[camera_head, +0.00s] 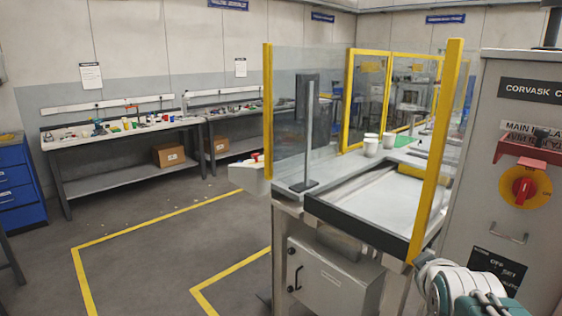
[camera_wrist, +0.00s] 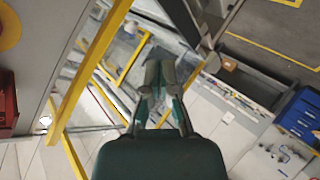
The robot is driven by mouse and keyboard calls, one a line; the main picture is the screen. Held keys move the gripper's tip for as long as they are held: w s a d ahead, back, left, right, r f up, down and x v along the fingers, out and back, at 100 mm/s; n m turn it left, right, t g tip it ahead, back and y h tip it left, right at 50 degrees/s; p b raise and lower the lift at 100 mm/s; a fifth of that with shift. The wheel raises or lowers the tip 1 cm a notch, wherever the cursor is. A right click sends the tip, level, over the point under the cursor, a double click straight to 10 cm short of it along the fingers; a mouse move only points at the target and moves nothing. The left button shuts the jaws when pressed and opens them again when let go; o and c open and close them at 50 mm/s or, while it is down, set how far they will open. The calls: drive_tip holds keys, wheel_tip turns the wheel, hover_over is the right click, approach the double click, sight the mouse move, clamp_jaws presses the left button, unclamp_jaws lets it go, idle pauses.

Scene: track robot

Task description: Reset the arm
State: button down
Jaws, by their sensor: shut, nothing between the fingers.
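My gripper (camera_wrist: 160,72) shows in the middle of the wrist view. Its grey and teal fingers are together, with nothing seen between them. In the head view, white and teal parts of my arm are at the bottom right, in front of the grey control cabinet (camera_head: 515,225). The fingertips cannot be made out there. In the wrist view, the yellow-framed clear guard (camera_wrist: 98,66) is behind and left of the fingers. I cannot tell how far apart they are.
The machine table (camera_head: 375,200) stands left of the cabinet, with white cups (camera_head: 371,147) behind its glass guard. A red-yellow rotary switch (camera_head: 525,187) is on the cabinet. Workbenches (camera_head: 120,140) line the far wall. A blue drawer unit (camera_head: 18,185) is far left. The marked floor (camera_head: 150,250) is clear.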

drive_tip(key=s+a+f+m+g+y, duration=0.2)
drive_tip(key=s+a+f+g, duration=0.1)
drive_tip(key=s+a, duration=0.2)
drive_tip(key=s+a+f+m+g+y, duration=0.1)
drive_tip(key=s+a+f, duration=0.3)
drive_tip(key=s, duration=0.5)
drive_tip(key=shift+s+a+m+g+y, duration=0.4)
drive_tip(key=shift+a+m+g, duration=0.5)
drive_tip(key=shift+a, duration=0.3)
drive_tip(key=shift+d, duration=0.25)
drive_tip(key=shift+a, duration=0.15)
